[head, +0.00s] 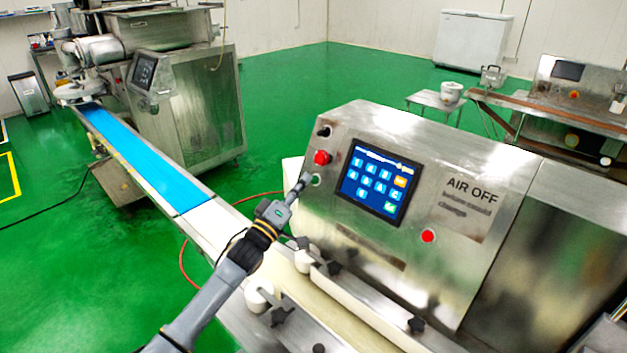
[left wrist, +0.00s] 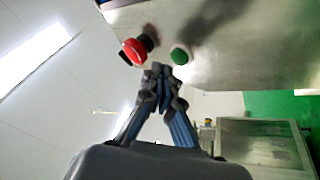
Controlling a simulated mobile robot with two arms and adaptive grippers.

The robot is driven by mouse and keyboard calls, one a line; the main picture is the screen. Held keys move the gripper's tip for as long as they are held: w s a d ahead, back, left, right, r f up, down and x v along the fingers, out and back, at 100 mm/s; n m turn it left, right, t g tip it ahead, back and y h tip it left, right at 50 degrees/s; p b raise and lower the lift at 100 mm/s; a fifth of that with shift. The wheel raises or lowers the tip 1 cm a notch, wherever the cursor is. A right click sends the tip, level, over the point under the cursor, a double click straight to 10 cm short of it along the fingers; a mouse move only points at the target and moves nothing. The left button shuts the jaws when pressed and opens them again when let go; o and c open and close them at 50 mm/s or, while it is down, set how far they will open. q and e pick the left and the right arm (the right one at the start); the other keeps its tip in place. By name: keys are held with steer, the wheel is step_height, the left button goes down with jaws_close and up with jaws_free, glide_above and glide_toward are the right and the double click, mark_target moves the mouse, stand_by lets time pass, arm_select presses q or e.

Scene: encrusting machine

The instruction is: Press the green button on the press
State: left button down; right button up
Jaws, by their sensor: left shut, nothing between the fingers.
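The press (head: 400,200) is a steel cabinet with a sloped front panel. Its green button (head: 317,181) sits on the panel's left edge, just below a red knob (head: 321,157). My left gripper (head: 305,179) is shut and empty, its fingertips just left of the green button. In the left wrist view the green button (left wrist: 180,56) shows whole, just beyond and slightly right of my left gripper's closed fingertips (left wrist: 162,70). I cannot tell whether they touch it. My right gripper is not in view.
The red knob (left wrist: 134,51) is close to my fingertips, on the left in the left wrist view. A touchscreen (head: 376,182) and a red button (head: 428,236) are farther right on the panel. A blue conveyor belt (head: 145,160) runs along the left. Black star knobs (head: 282,316) stick up below.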

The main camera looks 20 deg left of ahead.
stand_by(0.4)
arm_select(q)
steer(key=shift+w+d+f, duration=0.15)
steer(key=shift+w+f, duration=0.05)
steer(key=shift+w, duration=0.2)
